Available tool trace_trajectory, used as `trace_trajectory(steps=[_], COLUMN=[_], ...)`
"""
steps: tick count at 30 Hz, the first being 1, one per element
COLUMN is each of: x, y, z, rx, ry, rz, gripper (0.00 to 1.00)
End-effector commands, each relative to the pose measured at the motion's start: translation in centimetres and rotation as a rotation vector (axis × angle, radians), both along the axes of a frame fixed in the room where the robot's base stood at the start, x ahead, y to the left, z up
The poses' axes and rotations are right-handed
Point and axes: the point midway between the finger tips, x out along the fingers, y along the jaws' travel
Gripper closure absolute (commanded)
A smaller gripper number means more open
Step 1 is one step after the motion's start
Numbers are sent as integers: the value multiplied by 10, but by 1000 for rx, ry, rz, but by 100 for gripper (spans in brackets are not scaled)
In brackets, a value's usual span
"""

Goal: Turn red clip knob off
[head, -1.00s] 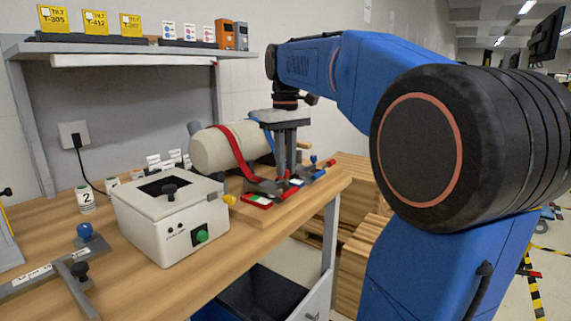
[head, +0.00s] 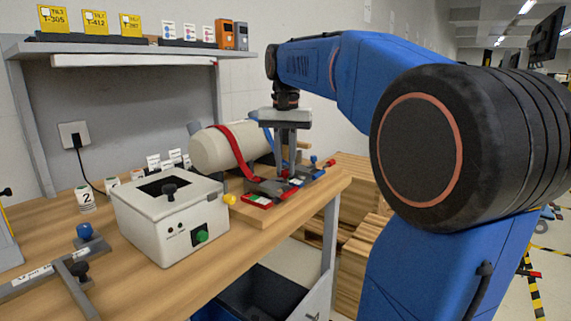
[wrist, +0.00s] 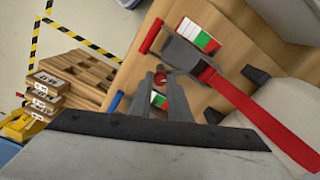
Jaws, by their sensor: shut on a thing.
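My gripper (head: 285,178) points down over the clip fixture at the right end of the bench. In the wrist view its fingers (wrist: 161,80) are closed around a small red knob (wrist: 161,81), mostly hidden between them. A red-white-green plate (wrist: 158,99) shows between the fingers. A second such plate (wrist: 197,35) lies beside a red strap (wrist: 240,100) and a red-ended lever (wrist: 152,36). In the head view the red strap (head: 236,152) runs over a pale cylinder (head: 212,149), with a red-green plate (head: 258,200) at its foot.
A white box (head: 165,238) with a green knob stands left of the fixture. A blue-ended lever (wrist: 113,103) is close to the fingers in the wrist view. A shelf (head: 125,48) runs above. Wooden pallets (head: 352,190) stand beyond the bench's right edge.

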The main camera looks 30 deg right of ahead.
Motion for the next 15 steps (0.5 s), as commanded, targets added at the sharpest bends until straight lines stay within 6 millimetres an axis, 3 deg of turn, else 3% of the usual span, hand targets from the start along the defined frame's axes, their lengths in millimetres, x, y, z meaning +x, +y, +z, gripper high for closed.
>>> trace_trajectory(steps=[15], x=[0], y=[0], z=[1], rx=[0], ry=[-3], rz=[-454], gripper=[100])
